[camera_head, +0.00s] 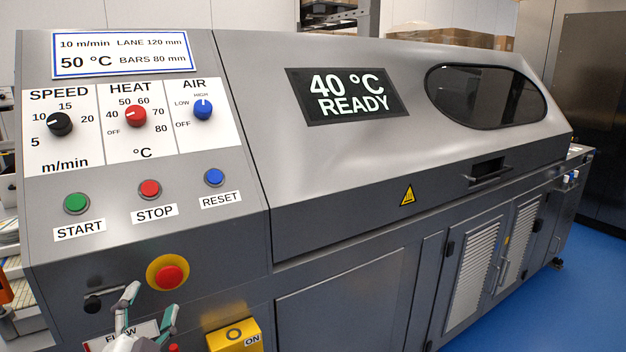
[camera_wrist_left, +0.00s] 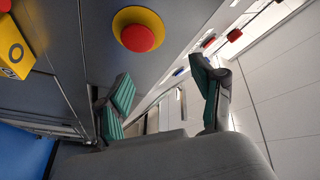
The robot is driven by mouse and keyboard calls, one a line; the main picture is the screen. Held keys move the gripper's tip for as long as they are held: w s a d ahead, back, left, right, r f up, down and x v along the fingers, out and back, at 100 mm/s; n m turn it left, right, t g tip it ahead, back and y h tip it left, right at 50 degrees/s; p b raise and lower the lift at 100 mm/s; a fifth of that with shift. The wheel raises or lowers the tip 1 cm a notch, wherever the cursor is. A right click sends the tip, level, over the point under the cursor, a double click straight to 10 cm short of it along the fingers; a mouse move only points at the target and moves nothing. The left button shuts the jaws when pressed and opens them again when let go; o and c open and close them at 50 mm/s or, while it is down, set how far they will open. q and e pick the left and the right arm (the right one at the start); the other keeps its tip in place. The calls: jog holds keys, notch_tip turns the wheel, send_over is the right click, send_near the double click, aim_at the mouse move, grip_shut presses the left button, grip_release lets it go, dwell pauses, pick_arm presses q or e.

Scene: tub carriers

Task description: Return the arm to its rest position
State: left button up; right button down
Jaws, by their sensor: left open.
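My left gripper (camera_head: 151,304) is at the lower left of the head view, in front of the machine's lower control panel. Its two teal-padded fingers are spread with nothing between them. In the left wrist view the open fingers (camera_wrist_left: 160,76) point toward the panel, with the red emergency button (camera_wrist_left: 137,37) on its yellow base beyond them. In the head view that button (camera_head: 170,277) is just above and right of the gripper. The gripper partly covers a label reading FLOW (camera_head: 122,338). My right gripper is in neither view.
The grey machine (camera_head: 345,225) fills most of the head view. Its display (camera_head: 347,95) reads 40 °C READY; the heat knob (camera_head: 136,116) points near 40. A yellow ON switch box (camera_head: 235,337) is close right of the gripper. Blue floor (camera_head: 560,310) is clear at right.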

pick_arm(q)
jog(key=s+f+n+g, duration=0.2)
jog(key=f+g, duration=0.1)
jog(key=f, duration=0.4)
jog(key=s+f+n+g, duration=0.2)
jog(key=s+f+g, duration=0.1)
jog(key=f, duration=0.3)
jog(key=s+d+f+n+g+h, duration=0.1)
jog(key=s+d+f+g, duration=0.3)
jog(key=s+f, duration=0.5)
jog(key=s+d+f+n+g+h, duration=0.2)
jog(key=s+f+g, duration=0.5)
jog(key=s, duration=0.4)
notch_tip(320, 180, down, 27)
jog(key=s, duration=0.2)
jog(key=s+a+f+g+p, duration=0.1)
jog(key=s+a+f, duration=0.2)
jog(key=s+f, duration=1.1)
jog(key=shift+s+f+m+g+y, duration=0.25)
jog(key=shift+s+m+g+y, duration=0.05)
jog(key=shift+s, duration=0.6)
